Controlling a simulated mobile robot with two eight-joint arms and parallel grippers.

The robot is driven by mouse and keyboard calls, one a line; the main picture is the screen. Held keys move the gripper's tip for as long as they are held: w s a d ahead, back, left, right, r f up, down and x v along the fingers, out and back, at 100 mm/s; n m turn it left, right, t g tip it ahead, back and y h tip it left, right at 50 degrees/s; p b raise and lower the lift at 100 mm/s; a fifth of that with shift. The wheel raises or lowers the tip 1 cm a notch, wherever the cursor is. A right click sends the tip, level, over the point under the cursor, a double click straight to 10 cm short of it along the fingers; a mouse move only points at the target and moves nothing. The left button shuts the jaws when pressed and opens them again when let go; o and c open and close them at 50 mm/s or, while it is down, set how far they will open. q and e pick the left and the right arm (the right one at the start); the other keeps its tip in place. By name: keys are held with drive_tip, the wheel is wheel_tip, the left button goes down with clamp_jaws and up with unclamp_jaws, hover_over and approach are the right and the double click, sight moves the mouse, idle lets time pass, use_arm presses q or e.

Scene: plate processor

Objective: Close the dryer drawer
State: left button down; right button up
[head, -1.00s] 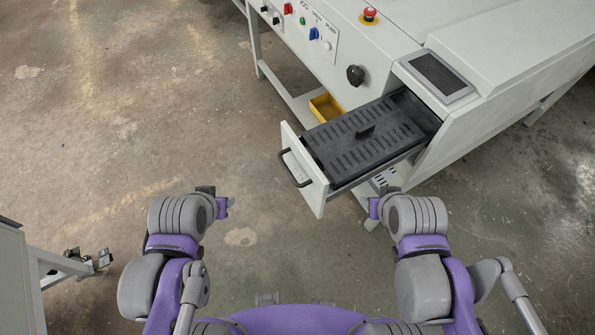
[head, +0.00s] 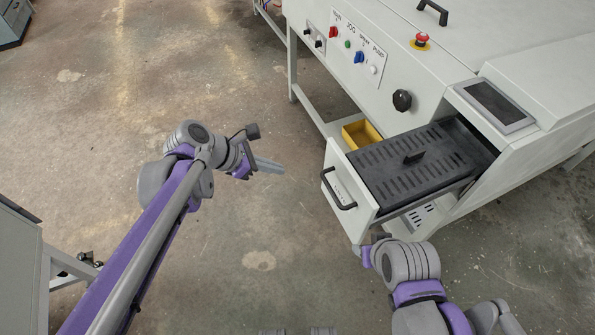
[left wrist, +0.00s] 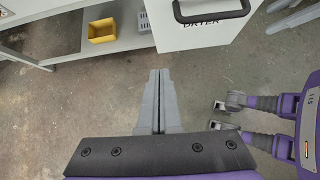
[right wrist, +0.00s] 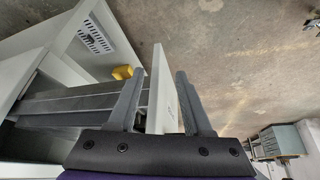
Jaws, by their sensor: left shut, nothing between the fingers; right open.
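The dryer drawer stands open, pulled out of the white machine. Its white front panel (head: 349,194) carries a black handle (head: 336,190), and a dark slotted tray (head: 420,160) lies inside. My left gripper (head: 270,166) is shut and empty, left of the drawer front and apart from it. In the left wrist view, its fingers (left wrist: 160,100) are together, below the handle (left wrist: 211,12) and the DRYER label. My right gripper (head: 370,248) is near the lower front corner of the drawer. In the right wrist view, its open fingers (right wrist: 155,100) stand on either side of the panel edge (right wrist: 160,90).
A yellow bin (head: 361,134) sits on the machine's lower shelf behind the drawer. A black knob (head: 402,100), a red stop button (head: 421,40) and a screen (head: 495,104) are on the machine. The floor left of the drawer is clear.

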use_arm(q)
drive_tip(key=w+d+f, duration=0.4)
drive_tip(key=d+f, duration=0.3)
drive_tip(key=d, duration=0.3)
drive_tip(key=shift+d+n, duration=0.3)
drive_tip(key=shift+d, duration=0.05)
use_arm(e)
drive_tip(key=shift+r, duration=0.15)
use_arm(q)
drive_tip(key=shift+w, duration=0.1)
